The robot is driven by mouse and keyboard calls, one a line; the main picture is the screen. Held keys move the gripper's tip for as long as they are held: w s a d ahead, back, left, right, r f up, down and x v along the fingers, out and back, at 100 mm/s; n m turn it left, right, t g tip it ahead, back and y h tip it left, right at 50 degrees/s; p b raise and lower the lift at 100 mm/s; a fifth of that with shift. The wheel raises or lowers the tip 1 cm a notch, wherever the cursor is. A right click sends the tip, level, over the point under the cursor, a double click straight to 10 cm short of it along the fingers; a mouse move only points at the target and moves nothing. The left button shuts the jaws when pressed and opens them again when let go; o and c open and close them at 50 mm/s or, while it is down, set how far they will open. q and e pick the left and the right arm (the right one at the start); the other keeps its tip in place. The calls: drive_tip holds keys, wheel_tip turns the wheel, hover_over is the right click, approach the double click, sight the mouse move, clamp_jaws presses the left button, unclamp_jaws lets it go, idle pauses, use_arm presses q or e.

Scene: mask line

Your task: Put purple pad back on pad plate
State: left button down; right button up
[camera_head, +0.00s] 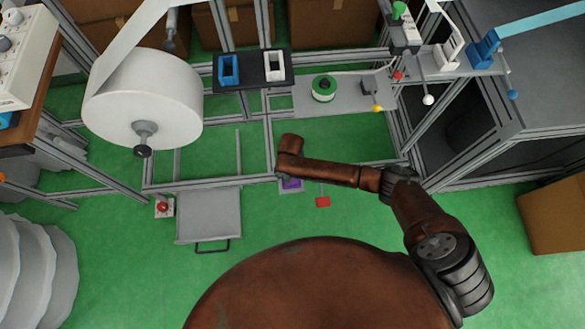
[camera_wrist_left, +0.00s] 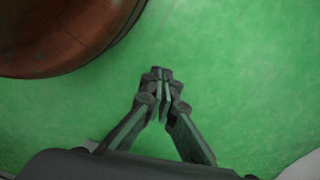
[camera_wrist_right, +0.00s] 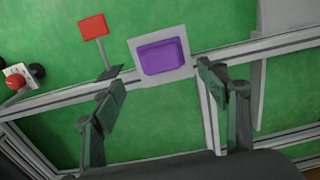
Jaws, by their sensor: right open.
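The purple pad (camera_wrist_right: 161,56) shows in the right wrist view on a light grey square plate (camera_wrist_right: 141,74), which frames it on its visible sides. In the head view the purple pad (camera_head: 291,184) shows just below my right forearm, partly hidden by it. My right gripper (camera_wrist_right: 160,81) is open and empty, its two fingers apart on either side of the pad in that view. The gap in height between fingers and pad cannot be told. In the head view my right gripper is hidden. My left gripper (camera_wrist_left: 163,100) has its fingertips together with nothing visible between them, over green floor.
A red square plate (camera_wrist_right: 93,27) on a thin stem stands beside the pad plate. Metal frame rails (camera_wrist_right: 270,45) run past the pad plate. A large white roll (camera_head: 145,95) and a grey panel (camera_head: 208,215) stand leftward.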

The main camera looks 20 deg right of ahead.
drive_tip(key=shift+r, duration=0.3)
drive_tip(key=shift+s, duration=0.1)
drive_tip(key=s+a+f+n+y, duration=0.1)
drive_tip(key=s+f, duration=0.3)
drive_tip(key=s, duration=0.5)
drive_tip(key=s+a+f+n+y, duration=0.1)
drive_tip(key=s+f, duration=0.4)
drive_tip(key=s, duration=0.3)
drive_tip(key=s+d+f+n+h, duration=0.1)
drive_tip(key=s+d, duration=0.7)
drive_tip(key=s, duration=0.5)
drive_tip(key=s+d+f+h, duration=0.1)
drive_tip(key=s+d, duration=0.7)
drive_tip(key=s, duration=0.5)
drive_tip(key=shift+n, duration=0.4)
drive_tip(key=shift+f, duration=0.1)
